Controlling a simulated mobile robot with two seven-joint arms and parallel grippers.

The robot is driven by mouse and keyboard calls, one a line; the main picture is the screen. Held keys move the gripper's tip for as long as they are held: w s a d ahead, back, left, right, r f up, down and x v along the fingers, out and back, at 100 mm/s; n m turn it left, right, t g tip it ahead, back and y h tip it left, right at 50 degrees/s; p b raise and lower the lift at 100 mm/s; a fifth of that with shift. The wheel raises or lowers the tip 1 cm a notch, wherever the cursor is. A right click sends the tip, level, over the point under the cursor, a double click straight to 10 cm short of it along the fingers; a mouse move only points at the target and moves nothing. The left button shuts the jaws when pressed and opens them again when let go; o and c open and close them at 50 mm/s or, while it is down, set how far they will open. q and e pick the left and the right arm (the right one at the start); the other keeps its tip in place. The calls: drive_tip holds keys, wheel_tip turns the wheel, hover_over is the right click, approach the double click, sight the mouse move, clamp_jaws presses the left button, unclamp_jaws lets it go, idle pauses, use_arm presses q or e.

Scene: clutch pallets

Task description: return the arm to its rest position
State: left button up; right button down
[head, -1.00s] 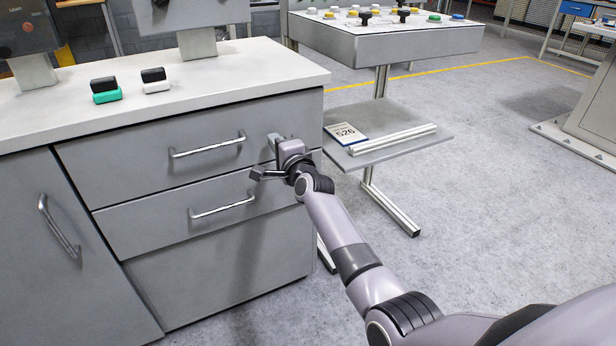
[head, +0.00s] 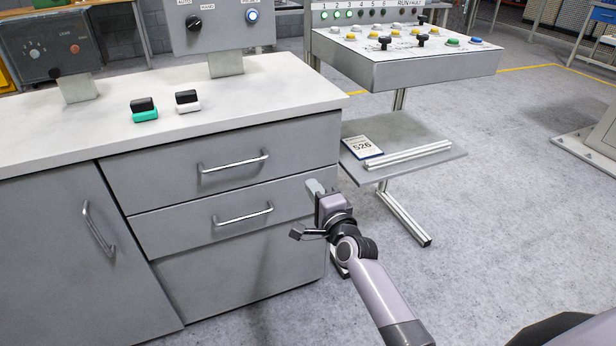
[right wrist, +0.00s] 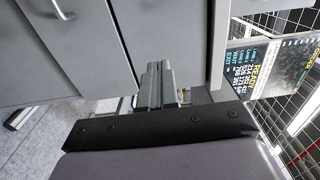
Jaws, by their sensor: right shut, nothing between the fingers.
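My right arm comes in from the lower right of the head view. Its gripper (head: 316,188) is in front of the right end of the grey drawer cabinet (head: 226,262), apart from the drawer handles. In the right wrist view the two fingers (right wrist: 155,85) are pressed together with nothing between them, and the cabinet front shows beyond them. My left gripper is not in view.
Both drawers, with an upper handle (head: 234,162) and a lower handle (head: 242,214), are closed. Two small blocks, green-based (head: 145,115) and white-based (head: 188,107), stand on the countertop (head: 60,138). A button console (head: 420,68) with a lower shelf (head: 440,160) stands right.

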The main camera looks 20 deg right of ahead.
drive_tip(key=s+f+n+g+p, duration=0.1)
drive_tip(key=s+n+p, duration=0.3)
drive_tip(key=s, duration=0.6)
drive_tip(key=s+a+f+n+g+y+p, duration=0.1)
drive_tip(key=s+f+n+g+p, duration=0.1)
drive_tip(key=s+n, duration=0.7)
drive_tip(key=s+a+f+n+g+p, duration=0.1)
drive_tip(key=s+n+g+p, duration=0.3)
drive_tip(key=s, duration=0.9)
drive_tip(key=f+n+p, duration=0.1)
drive_tip(key=n, duration=0.2)
drive_tip(key=shift+a+f+g+y+p, duration=0.2)
drive_tip(key=shift+g+y+p, duration=0.1)
drive_tip(key=shift+w, duration=0.1)
